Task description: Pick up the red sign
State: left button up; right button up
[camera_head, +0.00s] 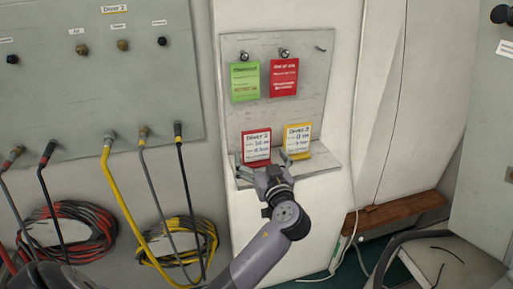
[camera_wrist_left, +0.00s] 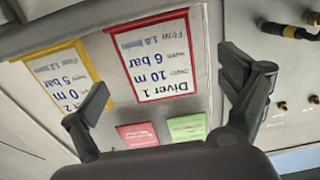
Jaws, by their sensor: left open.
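A red-framed "Diver 1" sign (camera_head: 257,146) stands on the small shelf of the grey panel. In the left wrist view the same sign (camera_wrist_left: 153,60) appears upside down between the two fingers. My left gripper (camera_head: 262,166) is open in front of this sign, with one finger to each side; contact cannot be told. A yellow-framed "Diver 2" sign (camera_head: 298,139) stands just right of it, close to the right finger. My right gripper is out of view.
A green tag (camera_head: 245,81) hangs left of the red tag; a third hook (camera_head: 320,48) is empty. The grey shelf (camera_head: 326,160) has bare room at its right end. Hoses (camera_head: 121,190) hang at the left. A wooden bench (camera_head: 401,211) is at the right.

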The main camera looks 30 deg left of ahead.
aim_at(257, 147)
pick_arm(q)
jog(key=x, duration=0.1)
jog(key=p+x, duration=0.1)
jog(key=x, duration=0.1)
jog(key=p+x, duration=0.1)
jog(key=shift+w+a+r, duration=0.1)
jog(key=shift+w+r, duration=0.2)
jog(key=shift+w+a+f, duration=0.15)
jog(key=shift+a, duration=0.1)
jog(key=shift+d, duration=0.1)
jog(key=shift+c, duration=0.9)
jog(key=c, duration=1.1)
